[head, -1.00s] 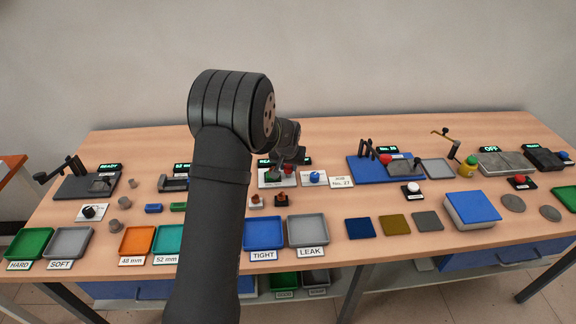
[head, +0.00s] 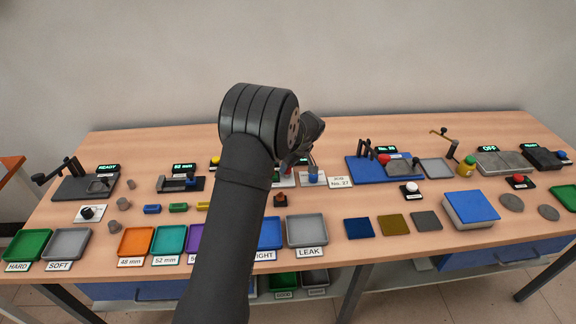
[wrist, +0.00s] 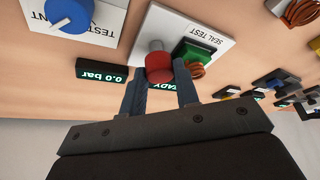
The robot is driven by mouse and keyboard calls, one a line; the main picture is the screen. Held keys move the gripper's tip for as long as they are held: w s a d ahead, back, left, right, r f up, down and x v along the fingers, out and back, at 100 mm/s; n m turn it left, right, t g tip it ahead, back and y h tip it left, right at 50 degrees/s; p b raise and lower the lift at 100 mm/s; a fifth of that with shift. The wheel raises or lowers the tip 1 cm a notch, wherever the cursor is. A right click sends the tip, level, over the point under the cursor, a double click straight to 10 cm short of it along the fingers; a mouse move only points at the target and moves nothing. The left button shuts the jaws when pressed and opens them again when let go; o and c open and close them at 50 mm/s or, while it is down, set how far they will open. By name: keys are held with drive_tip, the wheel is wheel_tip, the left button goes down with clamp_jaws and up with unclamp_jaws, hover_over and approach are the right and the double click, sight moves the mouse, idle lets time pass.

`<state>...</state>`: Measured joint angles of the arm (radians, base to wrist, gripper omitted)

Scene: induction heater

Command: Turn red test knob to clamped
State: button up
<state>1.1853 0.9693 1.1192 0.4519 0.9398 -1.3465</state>
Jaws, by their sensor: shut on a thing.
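The knob's pointer and clamp marking cannot be made out. In the head view my gripper (head: 290,164) is low over the seal test station, and my arm hides part of it.
A blue knob (wrist: 68,12) on a white TEST/VENT plate stands close by; it also shows in the head view (head: 313,175). A display (wrist: 102,71) reads 0.0 bar. Another display (wrist: 165,86), reading READY, shows between the fingers. Trays line the front edge.

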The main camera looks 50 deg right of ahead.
drive_tip(key=shift+d+n+y, duration=0.15)
drive_tip(key=shift+n+y, duration=0.65)
drive_tip(key=shift+n, duration=1.4)
drive_tip(key=o, duration=1)
drive_tip(key=shift+c, duration=0.2)
drive_tip(key=v, duration=1.7)
drive_tip(key=shift+w+r+g, duration=0.2)
drive_tip(key=shift+r+g, duration=0.1)
drive_tip(key=shift+d, duration=0.1)
